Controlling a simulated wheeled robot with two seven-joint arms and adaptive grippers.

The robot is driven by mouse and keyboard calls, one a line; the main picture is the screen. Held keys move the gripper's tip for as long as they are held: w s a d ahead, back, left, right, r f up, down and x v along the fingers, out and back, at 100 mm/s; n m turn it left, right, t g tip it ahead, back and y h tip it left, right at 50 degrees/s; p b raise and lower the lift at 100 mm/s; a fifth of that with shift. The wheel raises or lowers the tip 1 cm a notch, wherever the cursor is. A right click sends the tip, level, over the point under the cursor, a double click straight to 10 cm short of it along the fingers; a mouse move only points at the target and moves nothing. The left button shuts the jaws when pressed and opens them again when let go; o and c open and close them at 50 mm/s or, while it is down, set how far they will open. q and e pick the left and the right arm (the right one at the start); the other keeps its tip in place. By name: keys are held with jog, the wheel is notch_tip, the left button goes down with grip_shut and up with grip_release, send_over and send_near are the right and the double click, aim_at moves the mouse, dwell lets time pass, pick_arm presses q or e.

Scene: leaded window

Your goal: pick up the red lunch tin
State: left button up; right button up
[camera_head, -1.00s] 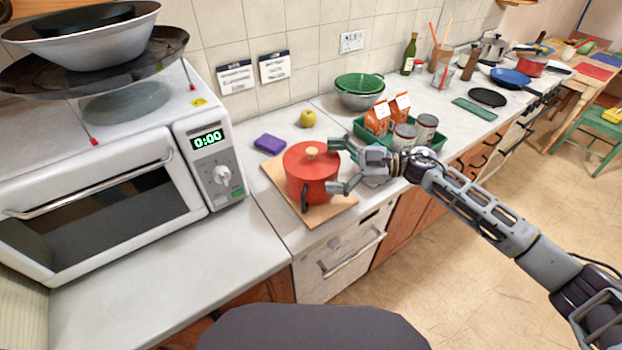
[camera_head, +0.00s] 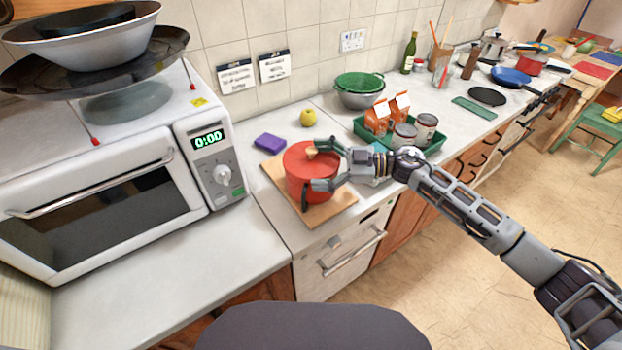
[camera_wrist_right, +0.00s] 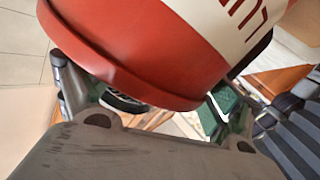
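The red lunch tin (camera_head: 308,187) is round, with a red lid, a tan knob and a black handle at its front. It stands upright on a wooden board on the counter. In the right wrist view the tin (camera_wrist_right: 140,50) fills the upper middle, with a white band bearing dark red letters. My right gripper (camera_head: 316,166) comes in from the right with its fingers spread at the tin, one at the knob and one at the near side. In the wrist view the fingers are wide apart; contact is unclear. My left gripper is out of view.
The wooden board (camera_head: 335,211) lies near the counter's front edge. A purple sponge (camera_head: 270,142) and a yellow apple (camera_head: 308,118) lie behind it. A green tray (camera_head: 437,144) with cartons and cans stands to the right. A white microwave (camera_head: 95,190) stands at left.

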jog(key=c, duration=1.2)
jog(key=shift+r, duration=0.15)
notch_tip(320, 180, up, 10)
dwell(0.5)
